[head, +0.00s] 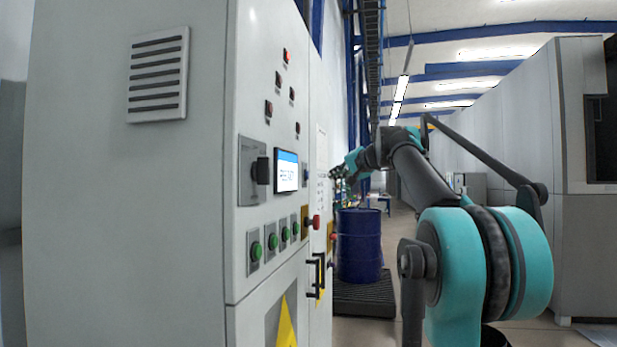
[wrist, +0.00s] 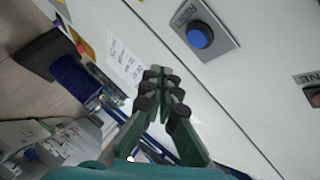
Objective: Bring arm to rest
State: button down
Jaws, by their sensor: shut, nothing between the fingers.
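My arm reaches out from the right side of the head view, over the aisle beside a grey control cabinet (head: 190,220). My gripper (head: 338,173) shows small at its end, close to the cabinet's far front. In the wrist view my gripper (wrist: 163,75) is shut, its green fingers together with nothing between them. A blue button (wrist: 199,37) on a grey plate sits on the cabinet face beyond the fingertips, up and to the right. The gripper appears apart from it.
The cabinet front carries green buttons (head: 273,241), a small screen (head: 287,170) and a black handle (head: 314,277). A blue barrel (head: 359,245) stands on a dark pallet (head: 365,297) behind. Tall grey cabinets (head: 575,150) line the right. The aisle floor between looks open.

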jog(key=s+a+f+n+g+h, duration=0.15)
jog(key=s+f, duration=0.25)
jog(key=f, duration=0.8)
jog(key=s+a+f+n+g, duration=0.15)
jog(key=s+f, duration=0.25)
jog(key=f, duration=0.7)
jog(key=s+a+f+n+g, duration=0.15)
jog(key=s+f, duration=0.25)
jog(key=f, duration=0.8)
jog(key=s+d+f+g+h, duration=0.2)
jog(key=s+d+f, duration=0.1)
jog(key=s+f, duration=1.1)
jog(key=s+d+f+n+g+h, duration=0.1)
jog(key=s+d+f+g+h, duration=0.2)
jog(key=s+f, duration=1.1)
notch_tip(320, 180, down, 3)
jog(key=shift+s+d+r+h, duration=0.1)
jog(key=shift+s+d+h, duration=0.05)
jog(key=shift+d+h, duration=0.25)
jog(key=shift+n, duration=0.25)
